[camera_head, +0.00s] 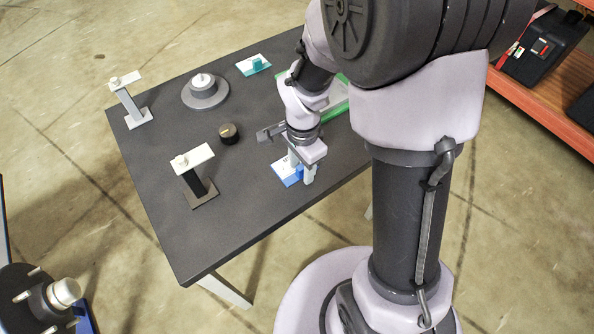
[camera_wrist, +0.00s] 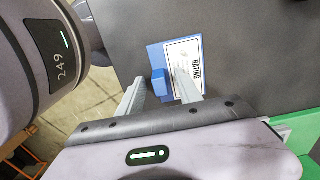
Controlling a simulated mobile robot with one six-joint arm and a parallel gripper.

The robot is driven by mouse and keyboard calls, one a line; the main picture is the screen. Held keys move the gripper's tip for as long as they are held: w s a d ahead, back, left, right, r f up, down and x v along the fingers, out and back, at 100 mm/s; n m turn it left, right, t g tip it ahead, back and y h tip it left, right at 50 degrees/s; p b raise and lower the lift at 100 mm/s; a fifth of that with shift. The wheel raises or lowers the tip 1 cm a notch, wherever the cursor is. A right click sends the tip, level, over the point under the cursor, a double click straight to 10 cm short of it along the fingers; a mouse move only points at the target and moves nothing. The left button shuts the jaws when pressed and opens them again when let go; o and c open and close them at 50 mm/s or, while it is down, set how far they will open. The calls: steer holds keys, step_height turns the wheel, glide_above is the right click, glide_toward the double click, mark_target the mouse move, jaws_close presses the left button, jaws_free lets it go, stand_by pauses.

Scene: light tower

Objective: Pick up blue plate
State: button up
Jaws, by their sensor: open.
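The blue plate (camera_head: 280,168) lies flat on the dark table near its right edge in the head view. It carries a white label and a raised blue block. In the wrist view the blue plate (camera_wrist: 154,53) shows with its label reading "RATING" and the blue block (camera_wrist: 159,83) on its near side. My gripper (camera_head: 301,174) is over the plate, and it also shows in the wrist view (camera_wrist: 160,82). Its fingers are apart, with the blue block between them in the picture. Whether the fingertips touch the plate or table cannot be told.
The dark table (camera_head: 200,235) also holds a teal plate (camera_head: 253,65), a round grey base (camera_head: 205,92), a black knob (camera_head: 228,133), two white-topped stands (camera_head: 130,98) (camera_head: 195,175) and a green-edged item (camera_head: 337,110), partly behind my arm. The table's front left is clear.

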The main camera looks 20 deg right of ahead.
steer(key=shift+c, duration=0.2)
steer(key=shift+r, duration=0.1)
jaws_close()
